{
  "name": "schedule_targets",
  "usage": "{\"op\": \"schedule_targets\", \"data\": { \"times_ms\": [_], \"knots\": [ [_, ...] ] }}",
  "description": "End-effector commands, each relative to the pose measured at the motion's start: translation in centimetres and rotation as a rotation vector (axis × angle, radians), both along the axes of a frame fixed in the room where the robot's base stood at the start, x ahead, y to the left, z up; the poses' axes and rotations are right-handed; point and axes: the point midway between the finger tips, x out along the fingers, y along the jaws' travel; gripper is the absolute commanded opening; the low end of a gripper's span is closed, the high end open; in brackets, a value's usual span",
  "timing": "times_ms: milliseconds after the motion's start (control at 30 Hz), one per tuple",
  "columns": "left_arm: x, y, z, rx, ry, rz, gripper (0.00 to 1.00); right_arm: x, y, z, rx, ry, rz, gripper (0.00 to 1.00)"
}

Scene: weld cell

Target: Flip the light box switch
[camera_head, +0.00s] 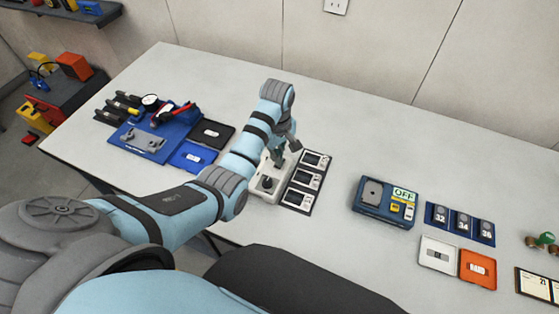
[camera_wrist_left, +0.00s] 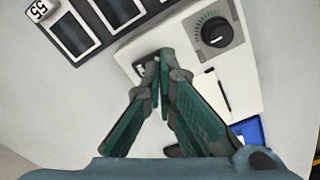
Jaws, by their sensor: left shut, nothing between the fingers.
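A pale box with a round dark knob (camera_head: 267,183) stands on the table left of a dark strip with three framed panels (camera_head: 305,182). I take it for the light box; its top also shows in the left wrist view (camera_wrist_left: 247,75). My left gripper (camera_head: 281,160) is shut and empty over the far part of this box. In the left wrist view its fingertips (camera_wrist_left: 161,60) meet beside a small dark part on the box, and I cannot tell whether they touch it. The fingers partly hide that spot, so the switch is not clearly seen. My right gripper is not in view.
A blue box with a green OFF sign (camera_head: 404,194) stands to the right, near a blue numbered rack (camera_head: 459,223), a white tray (camera_head: 437,255) and an orange tray (camera_head: 478,268). A blue tool tray (camera_head: 150,137) lies at the left. The table behind my gripper is clear.

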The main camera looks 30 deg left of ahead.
Motion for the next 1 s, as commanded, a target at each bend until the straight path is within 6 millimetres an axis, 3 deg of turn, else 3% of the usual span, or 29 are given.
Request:
{"op": "schedule_targets", "data": {
  "times_ms": [1000],
  "knots": [
    [0.0,0.0,-1.1,0.0,0.001,0.0,0.0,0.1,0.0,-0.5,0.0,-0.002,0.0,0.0]
  ]
}}
